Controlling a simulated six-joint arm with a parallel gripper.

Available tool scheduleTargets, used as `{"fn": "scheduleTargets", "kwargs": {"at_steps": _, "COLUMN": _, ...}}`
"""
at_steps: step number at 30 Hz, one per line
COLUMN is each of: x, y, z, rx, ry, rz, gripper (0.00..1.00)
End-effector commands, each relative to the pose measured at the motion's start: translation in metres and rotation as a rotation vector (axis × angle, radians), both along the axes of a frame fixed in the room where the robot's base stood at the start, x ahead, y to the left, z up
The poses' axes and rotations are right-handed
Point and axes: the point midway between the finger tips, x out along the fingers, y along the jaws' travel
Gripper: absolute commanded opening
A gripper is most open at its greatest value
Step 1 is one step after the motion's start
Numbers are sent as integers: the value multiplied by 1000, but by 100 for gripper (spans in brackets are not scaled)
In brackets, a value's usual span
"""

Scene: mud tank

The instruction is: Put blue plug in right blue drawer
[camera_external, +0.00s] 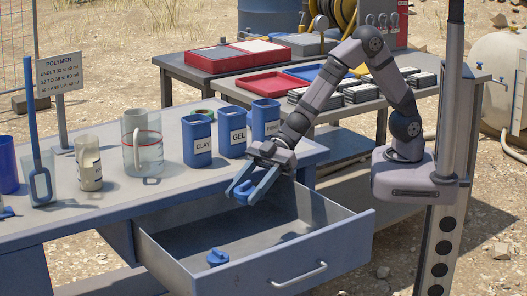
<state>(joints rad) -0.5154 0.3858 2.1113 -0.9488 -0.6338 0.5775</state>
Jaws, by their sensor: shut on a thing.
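The blue drawer (345,257) under the bench is pulled open, with a pale bar handle on its front. A blue plug (218,258) lies on its floor, near the front left. My gripper (242,190) is above the back part of this open drawer, near the bench edge. It is shut on a second small blue plug (243,196), held in the air above the drawer. The fingers hide part of the held plug.
Blue labelled cups (197,140), a clear jug (147,155), a beaker (88,165) and a blue scoop (40,182) stand on the bench. Trays (270,83) lie on the table behind. The drawer's middle is free.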

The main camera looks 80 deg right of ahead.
Motion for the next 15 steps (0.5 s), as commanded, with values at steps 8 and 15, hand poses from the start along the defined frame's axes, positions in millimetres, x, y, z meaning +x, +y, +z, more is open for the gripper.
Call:
{"fn": "scheduleTargets", "kwargs": {"at_steps": 8, "x": 0, "y": 0, "z": -56, "rx": -1, "ry": 0, "rz": 0, "gripper": 24}}
{"fn": "scheduleTargets", "kwargs": {"at_steps": 15, "x": 1, "y": 0, "z": -66, "rx": 1, "ry": -4, "rz": 0, "gripper": 24}}
